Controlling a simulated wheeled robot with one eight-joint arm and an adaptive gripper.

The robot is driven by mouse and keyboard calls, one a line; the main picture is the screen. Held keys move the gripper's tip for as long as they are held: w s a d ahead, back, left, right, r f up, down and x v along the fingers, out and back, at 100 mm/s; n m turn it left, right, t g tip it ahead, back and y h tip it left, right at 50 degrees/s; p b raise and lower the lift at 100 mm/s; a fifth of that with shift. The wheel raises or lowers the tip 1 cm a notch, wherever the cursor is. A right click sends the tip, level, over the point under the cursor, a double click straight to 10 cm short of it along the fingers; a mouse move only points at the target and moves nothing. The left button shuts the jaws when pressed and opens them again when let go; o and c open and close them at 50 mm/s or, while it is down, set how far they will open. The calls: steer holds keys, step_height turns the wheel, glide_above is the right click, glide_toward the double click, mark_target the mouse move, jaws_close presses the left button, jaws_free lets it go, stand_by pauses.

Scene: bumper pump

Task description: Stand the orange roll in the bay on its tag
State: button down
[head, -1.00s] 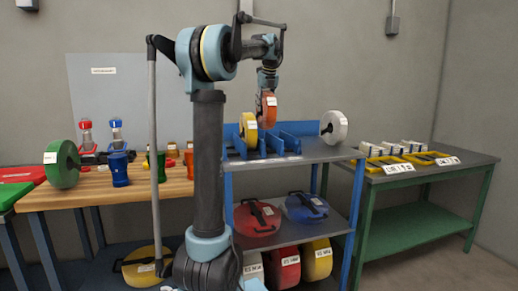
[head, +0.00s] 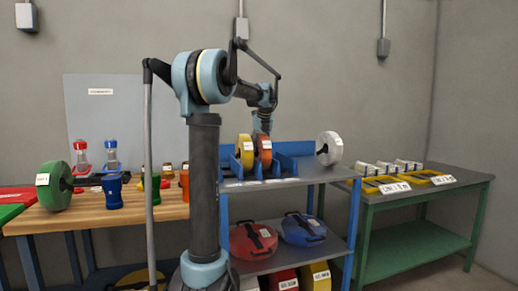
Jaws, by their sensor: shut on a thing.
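The orange roll (head: 264,153) stands upright in the blue bay rack (head: 289,166) on the top shelf of the cart, just right of the yellow roll (head: 246,150). A small white tag shows on its face. My gripper (head: 262,130) is at the top of the orange roll and shut on it. The fingers are small and partly hidden behind the roll and my arm. Whether the roll's lower edge rests on the rack floor is too small to tell.
A white roll (head: 329,148) stands at the shelf's right end. A green roll (head: 54,186) stands on the wooden bench at left. Red and blue round cases (head: 254,240) lie on the lower shelf. A green table (head: 420,215) with yellow trays is at right.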

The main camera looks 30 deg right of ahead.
mark_target(263, 134)
steer(key=shift+f, duration=0.15)
steer(key=c, duration=1.1)
jaws_free()
steer(key=shift+o, duration=0.2)
steer(key=v, duration=1.2)
steer(key=shift+s, duration=0.1)
